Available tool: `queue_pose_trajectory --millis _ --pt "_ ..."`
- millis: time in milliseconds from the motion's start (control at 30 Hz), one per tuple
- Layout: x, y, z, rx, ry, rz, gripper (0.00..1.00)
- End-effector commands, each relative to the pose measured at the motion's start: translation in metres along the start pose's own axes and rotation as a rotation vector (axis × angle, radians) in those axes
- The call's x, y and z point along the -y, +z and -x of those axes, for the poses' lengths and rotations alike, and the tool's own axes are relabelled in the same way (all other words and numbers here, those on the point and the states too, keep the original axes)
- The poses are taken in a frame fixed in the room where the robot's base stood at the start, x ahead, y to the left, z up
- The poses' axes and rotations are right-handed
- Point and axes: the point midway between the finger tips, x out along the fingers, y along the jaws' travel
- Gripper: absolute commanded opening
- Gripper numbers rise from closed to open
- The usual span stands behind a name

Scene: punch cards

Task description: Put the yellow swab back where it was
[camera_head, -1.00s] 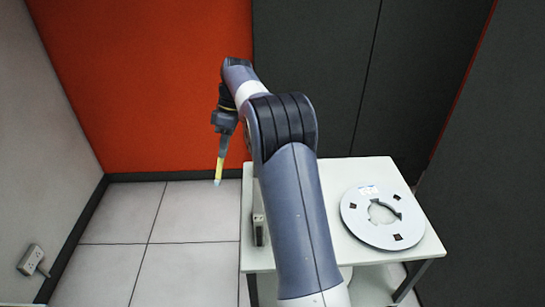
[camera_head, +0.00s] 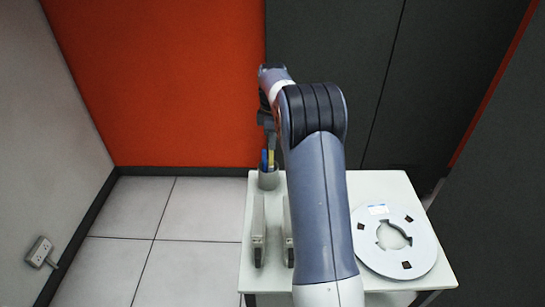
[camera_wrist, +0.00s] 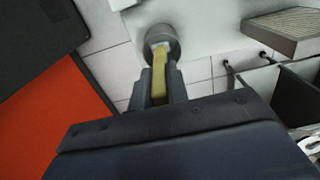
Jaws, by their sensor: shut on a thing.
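My gripper (camera_wrist: 159,88) is shut on the yellow swab (camera_wrist: 159,66). In the wrist view the swab's pale tip points to the mouth of a grey round cup (camera_wrist: 161,35); I cannot tell how far inside it is. In the head view the yellow swab (camera_head: 270,158) shows as a thin strip just above the cup (camera_head: 268,181), beside something blue (camera_head: 264,159) at the cup's mouth. The cup stands at the back left corner of the white table. My arm hides part of the gripper (camera_head: 268,143) in the head view.
The white table (camera_head: 375,184) also bears a grey reel (camera_head: 364,250) on the right. Two narrow upright grey items (camera_head: 259,230) stand in front of the cup, one partly behind my arm. A red wall and dark panels rise behind the table.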

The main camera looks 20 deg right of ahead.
Motion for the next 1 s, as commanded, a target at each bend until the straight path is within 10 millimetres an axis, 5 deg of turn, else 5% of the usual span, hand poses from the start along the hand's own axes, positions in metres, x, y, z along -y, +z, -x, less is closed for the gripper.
queue_pose_trajectory --millis 500,767,800,1000 --pt "0.0 0.0 -0.063 -0.001 -0.001 0.0 0.0" --pt "0.0 0.0 -0.068 -0.001 0.001 0.0 0.0" --pt "0.0 0.0 -0.068 -0.001 0.001 0.0 0.18" --pt "0.0 0.0 -0.068 -0.001 0.001 0.0 0.35"
